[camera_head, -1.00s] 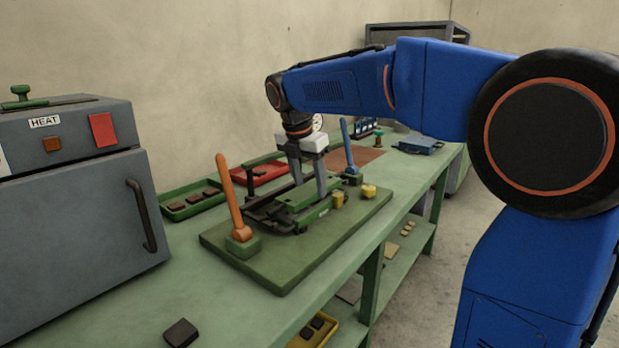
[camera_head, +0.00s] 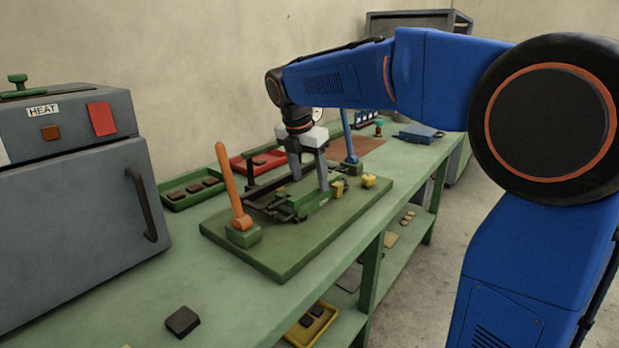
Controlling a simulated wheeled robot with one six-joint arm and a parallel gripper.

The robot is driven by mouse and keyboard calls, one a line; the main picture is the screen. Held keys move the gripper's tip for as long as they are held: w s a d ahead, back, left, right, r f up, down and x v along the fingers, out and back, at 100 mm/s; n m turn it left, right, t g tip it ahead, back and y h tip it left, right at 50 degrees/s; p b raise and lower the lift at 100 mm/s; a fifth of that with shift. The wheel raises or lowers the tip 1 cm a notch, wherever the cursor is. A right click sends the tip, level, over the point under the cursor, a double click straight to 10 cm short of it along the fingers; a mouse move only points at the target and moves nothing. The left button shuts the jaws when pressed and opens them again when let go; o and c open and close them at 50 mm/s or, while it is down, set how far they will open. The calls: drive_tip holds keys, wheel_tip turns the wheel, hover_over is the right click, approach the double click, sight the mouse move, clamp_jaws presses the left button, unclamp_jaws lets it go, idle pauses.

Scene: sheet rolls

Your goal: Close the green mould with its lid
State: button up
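The green mould (camera_head: 323,203) with a small pale label lies in a dark frame on a green base board (camera_head: 287,262). My gripper (camera_head: 310,182) points down over the mould. Its two grey fingers stand apart, with a green piece, seemingly the lid (camera_head: 309,184), between them. The lid is low on the mould. Whether it lies flush, and whether the fingers press on it, is too small to tell.
An orange lever (camera_head: 233,187) stands front left on the board and a blue lever (camera_head: 348,137) behind. Yellow pieces (camera_head: 369,180) sit at right. A grey HEAT oven (camera_head: 75,210) stands at left. Green (camera_head: 176,206) and red (camera_head: 236,166) trays lie behind.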

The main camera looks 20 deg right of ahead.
drive_tip(key=shift+o, duration=0.9)
drive_tip(key=v, duration=1.7)
drive_tip(key=shift+r, duration=0.2)
drive_tip(key=shift+s, duration=0.1)
drive_tip(key=s+d+f+m+t+y, duration=0.1)
drive_tip(key=s+d+f+m, duration=0.3)
drive_tip(key=s+f+m, duration=0.3)
drive_tip(key=s+d+f+m+y, duration=0.1)
drive_tip(key=s+d+f+m, duration=0.35)
drive_tip(key=s, duration=0.35)
drive_tip(key=s+d+f+m+t, duration=0.2)
drive_tip(key=s+f+m, duration=1.1)
drive_tip(key=f, duration=0.6)
drive_tip(key=shift+s+d+m+y, duration=0.3)
drive_tip(key=shift+s+d+m, duration=0.05)
drive_tip(key=shift+s, duration=0.85)
drive_tip(key=shift+f, duration=0.1)
